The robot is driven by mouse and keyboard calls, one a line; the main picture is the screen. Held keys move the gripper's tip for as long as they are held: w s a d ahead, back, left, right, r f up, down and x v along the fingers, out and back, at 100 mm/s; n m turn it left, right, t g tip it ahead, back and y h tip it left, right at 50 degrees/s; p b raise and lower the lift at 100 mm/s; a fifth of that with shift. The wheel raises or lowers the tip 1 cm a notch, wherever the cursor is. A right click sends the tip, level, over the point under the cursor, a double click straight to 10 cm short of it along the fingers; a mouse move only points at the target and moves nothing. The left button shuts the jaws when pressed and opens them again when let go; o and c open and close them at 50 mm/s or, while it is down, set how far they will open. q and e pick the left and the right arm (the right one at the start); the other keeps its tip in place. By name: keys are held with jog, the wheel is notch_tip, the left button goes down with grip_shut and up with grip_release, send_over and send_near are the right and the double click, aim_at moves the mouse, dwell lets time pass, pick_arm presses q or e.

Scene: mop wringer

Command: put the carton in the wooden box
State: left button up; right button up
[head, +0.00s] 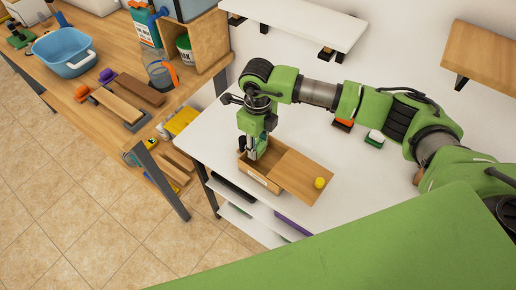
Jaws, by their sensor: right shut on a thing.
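The wooden box (258,176) stands on the white table. A wooden lid or panel (292,176) covers its right part, and its left part is open. My right gripper (254,153) points down at the open part. It is shut on a small teal-and-white thing (262,146), which looks like the carton and is mostly hidden by the fingers. I cannot tell whether it touches the box floor. My left gripper is not in view.
A yellow ball (320,183) lies at the lid's right end. A dark object (242,143) is at the box's far left corner. An orange-and-black item (343,125) and a green-and-white item (375,138) lie behind. A wooden bench (103,62) with a blue basin (62,50) stands left.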

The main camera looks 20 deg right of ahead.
aim_at(258, 152)
notch_tip(258, 152, down, 3)
jog(key=shift+f+p, duration=0.1)
jog(key=shift+p, duration=0.25)
jog(key=shift+w, duration=0.1)
jog(key=shift+f, duration=0.1)
jog(key=shift+f+b, duration=0.15)
jog(key=shift+b, duration=0.15)
jog(key=o, duration=1.2)
